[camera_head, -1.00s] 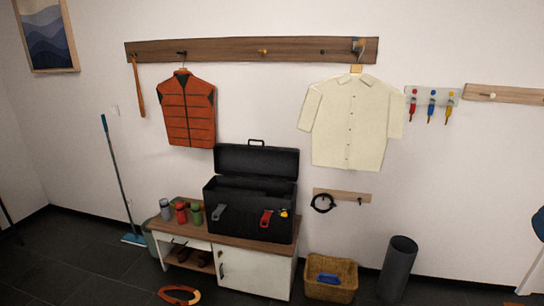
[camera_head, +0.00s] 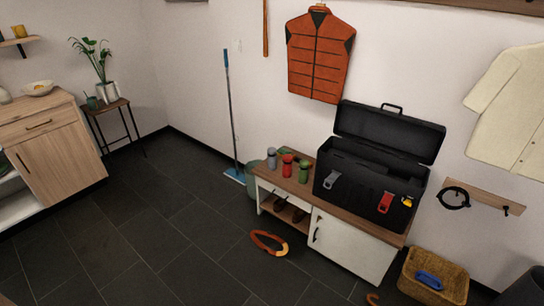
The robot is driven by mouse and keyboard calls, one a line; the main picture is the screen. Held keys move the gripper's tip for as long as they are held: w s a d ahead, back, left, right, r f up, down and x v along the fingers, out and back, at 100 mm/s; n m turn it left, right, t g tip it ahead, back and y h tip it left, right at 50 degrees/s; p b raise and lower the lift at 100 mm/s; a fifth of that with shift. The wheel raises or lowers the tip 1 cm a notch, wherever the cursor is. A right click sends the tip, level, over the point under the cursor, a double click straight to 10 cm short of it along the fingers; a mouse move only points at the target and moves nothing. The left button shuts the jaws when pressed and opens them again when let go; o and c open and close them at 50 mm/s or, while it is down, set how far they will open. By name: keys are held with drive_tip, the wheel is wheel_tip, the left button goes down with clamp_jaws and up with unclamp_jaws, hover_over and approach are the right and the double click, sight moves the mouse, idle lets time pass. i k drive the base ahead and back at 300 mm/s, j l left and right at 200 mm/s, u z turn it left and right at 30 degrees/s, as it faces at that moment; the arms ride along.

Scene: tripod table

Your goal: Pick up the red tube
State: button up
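A small red cylinder (camera_head: 287,166) with a dark cap stands upright on the left end of the wooden bench top. It is the only red tube-like thing I see, but I cannot tell for sure that it is the red tube. A grey cylinder (camera_head: 271,158) stands to its left and a green one (camera_head: 304,172) to its right, both close to it. My gripper is not in view.
A black open toolbox (camera_head: 371,184) fills the bench's (camera_head: 345,222) right part. An orange ring-like object (camera_head: 269,243) lies on the floor in front. A wicker basket (camera_head: 433,289) stands at right. A mop (camera_head: 231,120) leans left of the bench. The dark floor at left is clear.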

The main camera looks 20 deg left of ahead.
sight(287, 160)
drive_tip(key=j+u, duration=0.1)
drive_tip(key=j, duration=0.3)
drive_tip(key=i+j, duration=0.15)
drive_tip(key=j, duration=0.25)
drive_tip(key=i+j+u, duration=0.15)
drive_tip(key=j, duration=0.2)
drive_tip(key=j+u, duration=0.1)
drive_tip(key=j, duration=0.3)
drive_tip(key=i, duration=0.05)
